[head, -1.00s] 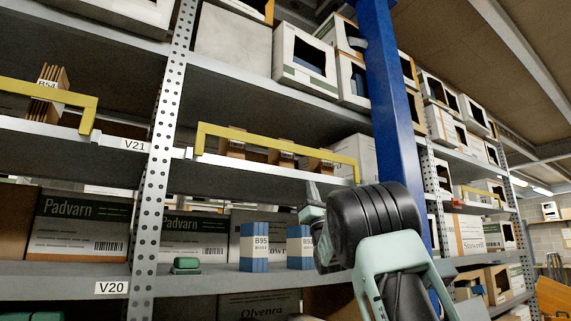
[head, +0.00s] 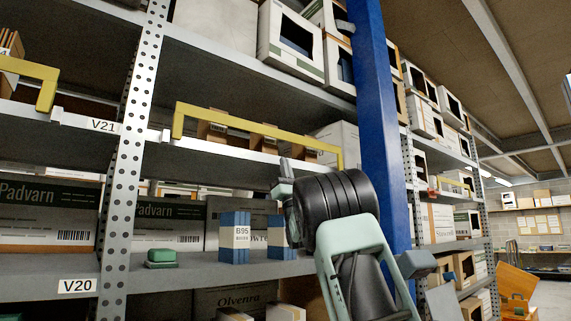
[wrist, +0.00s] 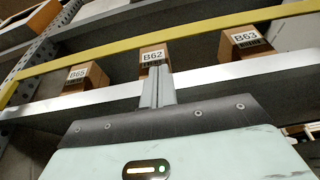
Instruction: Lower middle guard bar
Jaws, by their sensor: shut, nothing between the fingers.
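The middle guard bar (head: 258,131) is a yellow bar raised across the front of the middle shelf bay, right of the V21 label. In the wrist view the yellow bar (wrist: 190,36) runs across the top, in front of small boxes. My gripper (head: 286,170) is below the bar near its right part and apart from it in the head view. In the wrist view the gripper fingers (wrist: 156,88) are together and empty, pointing at the shelf edge below box B62 (wrist: 153,56).
Another yellow guard bar (head: 40,76) is up at the left. A blue post (head: 375,130) stands just right of the bay, close to my arm. Blue B95 boxes (head: 235,237) and a green item (head: 161,257) sit on the shelf below. Boxes B65 (wrist: 87,77) and B63 (wrist: 241,42) flank B62.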

